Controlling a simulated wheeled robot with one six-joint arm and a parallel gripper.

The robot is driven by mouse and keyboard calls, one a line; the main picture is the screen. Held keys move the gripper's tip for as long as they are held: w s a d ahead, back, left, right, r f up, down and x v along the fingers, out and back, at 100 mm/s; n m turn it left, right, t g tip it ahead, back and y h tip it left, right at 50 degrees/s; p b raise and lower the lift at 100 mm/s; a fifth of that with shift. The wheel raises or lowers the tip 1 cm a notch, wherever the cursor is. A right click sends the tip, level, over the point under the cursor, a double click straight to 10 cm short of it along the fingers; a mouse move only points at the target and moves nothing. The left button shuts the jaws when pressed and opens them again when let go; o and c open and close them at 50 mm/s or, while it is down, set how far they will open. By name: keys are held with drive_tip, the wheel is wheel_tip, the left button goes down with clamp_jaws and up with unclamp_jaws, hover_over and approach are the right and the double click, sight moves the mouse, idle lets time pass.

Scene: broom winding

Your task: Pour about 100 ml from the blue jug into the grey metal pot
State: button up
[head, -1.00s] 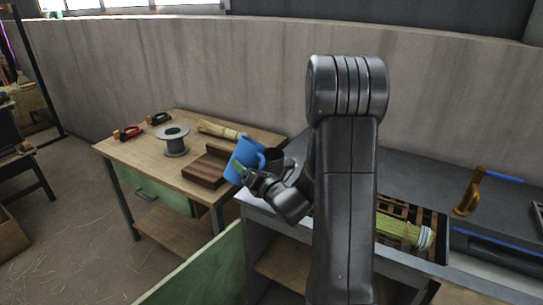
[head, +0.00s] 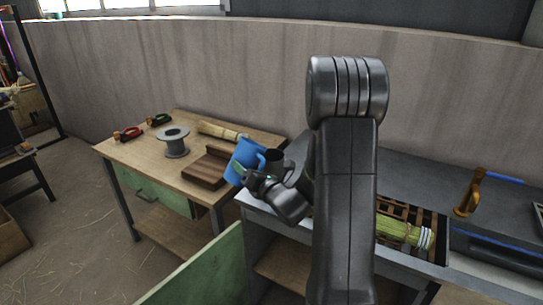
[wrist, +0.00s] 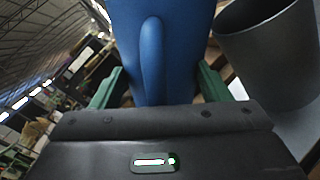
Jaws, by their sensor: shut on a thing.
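The blue jug (head: 246,158) is in my gripper (head: 243,170), held above the gap between the wooden table and the grey bench. It leans a little in the head view. In the wrist view the jug's body and handle (wrist: 152,60) stand between my green fingers, which are shut on it. The grey metal pot (wrist: 268,55) stands on the bench just right of the jug, with its open rim upward. The inside of the jug and any liquid are out of sight.
The grey bench (head: 420,177) has a slatted tray with a green bristle bundle (head: 400,229) and an orange-handled tool (head: 468,193).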

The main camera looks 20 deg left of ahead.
sight(242, 186)
idle(0.4)
drive_tip(key=f+b, duration=0.1)
drive_tip(key=b, duration=0.1)
drive_tip(key=f+n+b, duration=0.1)
drive_tip(key=shift+s+a+f+b, duration=0.15)
drive_tip(key=shift+s+a+b, duration=0.05)
drive_tip(key=shift+s+b, duration=0.15)
drive_tip(key=f+n+b, duration=0.1)
drive_tip(key=b, duration=0.1)
drive_tip(key=f+n+b, duration=0.1)
drive_tip(key=b, duration=0.1)
drive_tip(key=shift+s+a, duration=0.2)
drive_tip(key=shift+s, duration=0.1)
drive_tip(key=n+b, duration=0.1)
drive_tip(key=b, duration=0.1)
drive_tip(key=n+b, duration=0.1)
drive_tip(key=s+n+b, duration=0.1)
drive_tip(key=b, duration=0.1)
drive_tip(key=shift+a+f+n+b, duration=0.3)
drive_tip(key=shift+f+n+b, duration=0.05)
drive_tip(key=shift+n, duration=0.05)
